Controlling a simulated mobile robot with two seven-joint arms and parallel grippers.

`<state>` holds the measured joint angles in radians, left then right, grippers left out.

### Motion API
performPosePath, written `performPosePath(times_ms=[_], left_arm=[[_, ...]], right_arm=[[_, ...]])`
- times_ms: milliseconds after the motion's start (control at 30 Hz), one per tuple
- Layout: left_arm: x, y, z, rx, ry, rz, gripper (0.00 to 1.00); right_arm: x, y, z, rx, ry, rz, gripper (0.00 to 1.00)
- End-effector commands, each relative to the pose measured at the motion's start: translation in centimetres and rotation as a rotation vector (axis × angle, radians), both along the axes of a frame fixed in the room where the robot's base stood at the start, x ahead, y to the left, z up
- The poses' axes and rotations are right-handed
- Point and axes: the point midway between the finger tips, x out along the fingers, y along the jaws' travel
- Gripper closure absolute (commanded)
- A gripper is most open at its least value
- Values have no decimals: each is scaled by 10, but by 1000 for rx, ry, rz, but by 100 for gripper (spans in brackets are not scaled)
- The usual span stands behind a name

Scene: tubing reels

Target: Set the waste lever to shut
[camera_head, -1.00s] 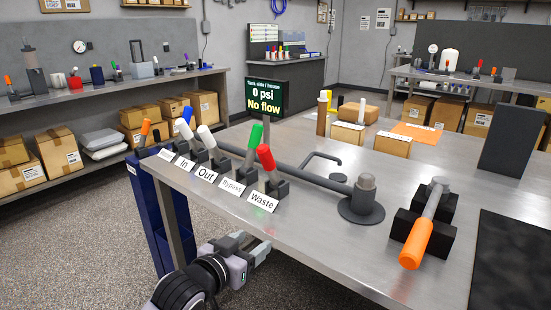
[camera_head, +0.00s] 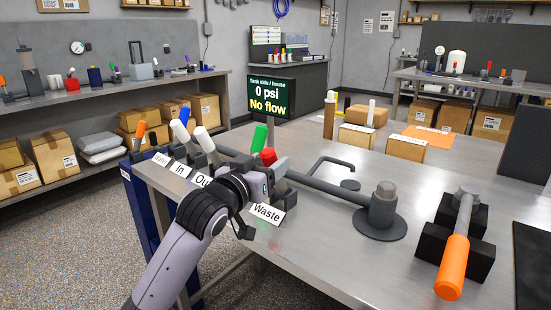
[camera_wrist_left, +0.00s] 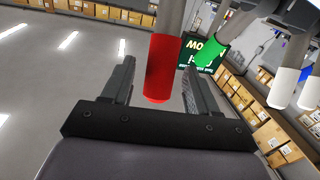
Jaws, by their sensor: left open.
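The waste lever has a red handle (camera_head: 268,156) and stands behind the "Waste" label (camera_head: 268,213) at the right end of the lever row. My left gripper (camera_head: 272,172) is at this lever and hides most of its shaft and base in the head view. In the left wrist view the red handle (camera_wrist_left: 163,68) is between the two open fingers, with a visible gap on each side. My right gripper is not in view.
A green-handled lever (camera_head: 259,137) stands close to the left, with white-handled levers (camera_head: 204,140) beyond it. A display (camera_head: 268,96) behind reads "0 psi" and "No flow". A pipe and round fitting (camera_head: 380,215) lie to the right.

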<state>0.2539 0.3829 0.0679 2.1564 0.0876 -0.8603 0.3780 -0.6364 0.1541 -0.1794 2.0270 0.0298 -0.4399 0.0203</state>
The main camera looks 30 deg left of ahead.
Motion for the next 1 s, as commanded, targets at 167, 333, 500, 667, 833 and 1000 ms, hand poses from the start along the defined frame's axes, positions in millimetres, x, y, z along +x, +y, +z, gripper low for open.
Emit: performPosePath(times_ms=[167,333,500,667,833,1000], left_arm=[[22,2,0,1,0,0,41],[32,3,0,1,0,0,41],[35,3,0,2,0,0,41],[35,3,0,1,0,0,41],[35,3,0,1,0,0,93],[35,3,0,1,1,0,100]], right_arm=[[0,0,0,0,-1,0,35],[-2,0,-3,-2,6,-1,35],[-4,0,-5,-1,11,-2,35],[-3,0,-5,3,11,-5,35],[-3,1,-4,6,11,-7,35],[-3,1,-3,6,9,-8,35]])
